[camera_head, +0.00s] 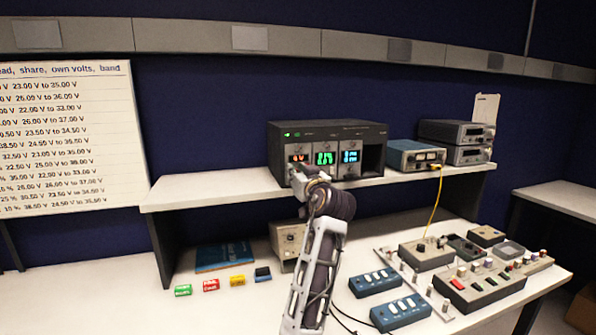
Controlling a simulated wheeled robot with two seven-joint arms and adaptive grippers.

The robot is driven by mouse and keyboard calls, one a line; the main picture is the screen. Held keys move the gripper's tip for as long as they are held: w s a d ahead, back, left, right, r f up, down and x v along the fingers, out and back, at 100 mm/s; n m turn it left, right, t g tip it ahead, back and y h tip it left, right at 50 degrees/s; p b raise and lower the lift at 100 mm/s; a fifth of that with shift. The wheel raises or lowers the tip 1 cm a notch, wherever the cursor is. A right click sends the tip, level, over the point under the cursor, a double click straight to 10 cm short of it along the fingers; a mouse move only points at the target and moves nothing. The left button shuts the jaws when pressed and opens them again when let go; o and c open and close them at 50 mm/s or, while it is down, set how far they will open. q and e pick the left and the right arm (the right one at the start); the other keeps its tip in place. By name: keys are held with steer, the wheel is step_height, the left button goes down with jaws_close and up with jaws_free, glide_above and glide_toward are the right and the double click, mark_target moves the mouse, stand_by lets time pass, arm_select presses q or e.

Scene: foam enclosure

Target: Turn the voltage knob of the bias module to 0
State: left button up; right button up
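A dark instrument rack (330,129) stands on the raised shelf. It holds a left module with a red display (298,158), a middle module with a green display (325,158) and a right module with a blue display (350,156). The labels are too small to tell which is the bias module. The red reading is too small to read surely.
A blue instrument (415,155) and stacked grey units (456,142) stand right on the shelf (215,187). Below are a beige box (287,241), blue switch boxes (374,281), a grey box (425,254) with a yellow cable (434,208), and small coloured blocks (211,285). The left bench is mostly clear.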

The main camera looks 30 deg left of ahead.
arm_select(q)
steer(key=shift+m+p, duration=0.7)
arm_select(e)
steer(key=shift+r, duration=0.9)
arm_select(q)
steer(key=shift+m+p, duration=0.3)
steer(key=shift+p, duration=0.05)
arm_select(e)
steer(key=shift+r, duration=0.35)
arm_select(q)
steer(key=shift+f, duration=0.1)
arm_select(e)
steer(key=shift+d, duration=0.1)
